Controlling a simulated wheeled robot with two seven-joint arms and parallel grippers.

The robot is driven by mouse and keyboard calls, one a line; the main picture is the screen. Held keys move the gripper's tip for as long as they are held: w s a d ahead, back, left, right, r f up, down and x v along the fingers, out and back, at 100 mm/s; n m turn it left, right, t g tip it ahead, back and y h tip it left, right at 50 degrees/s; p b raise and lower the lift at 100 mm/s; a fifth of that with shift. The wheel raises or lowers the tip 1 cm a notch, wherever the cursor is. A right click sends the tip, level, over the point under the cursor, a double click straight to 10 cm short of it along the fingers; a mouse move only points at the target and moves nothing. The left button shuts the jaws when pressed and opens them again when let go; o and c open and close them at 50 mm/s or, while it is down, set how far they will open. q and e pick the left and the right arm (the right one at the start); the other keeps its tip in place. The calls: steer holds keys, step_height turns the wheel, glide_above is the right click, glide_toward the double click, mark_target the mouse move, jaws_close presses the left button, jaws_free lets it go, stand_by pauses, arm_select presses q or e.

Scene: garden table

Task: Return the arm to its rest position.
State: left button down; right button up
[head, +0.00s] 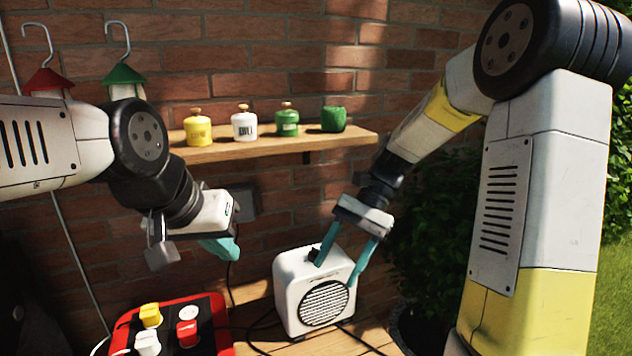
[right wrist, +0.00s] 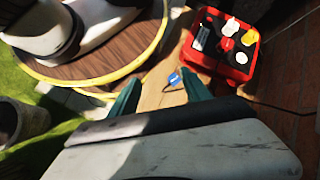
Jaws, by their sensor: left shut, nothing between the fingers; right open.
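My right gripper (head: 336,274) is open, with its two teal fingers pointing down. In the head view they overlap the top and right side of a white speaker-like box (head: 290,295) with a round dark grille. I cannot tell whether they touch it. In the right wrist view the right gripper (right wrist: 160,88) has nothing between its fingers; wooden tabletop (right wrist: 155,95) shows beyond. My left gripper (head: 222,248) is shut and empty, above the table's left side near the wall.
A red power box (head: 222,325) with yellow, white and red plugs sits front left; it also shows in the right wrist view (right wrist: 238,72). A blue-ended cable (right wrist: 174,79) lies on the table. A shelf (head: 350,137) holds several small canisters.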

steer(key=s+d+r+n+t+h, duration=0.3)
steer(key=s+d+r+n+t, duration=0.3)
steer(key=t, duration=0.5)
steer(key=shift+s+d+r+t+h, duration=0.35)
steer(key=shift+s+d+r, duration=0.7)
steer(key=shift+d+r, duration=0.7)
steer(key=shift+d+f, duration=0.15)
steer(key=shift+f, duration=0.05)
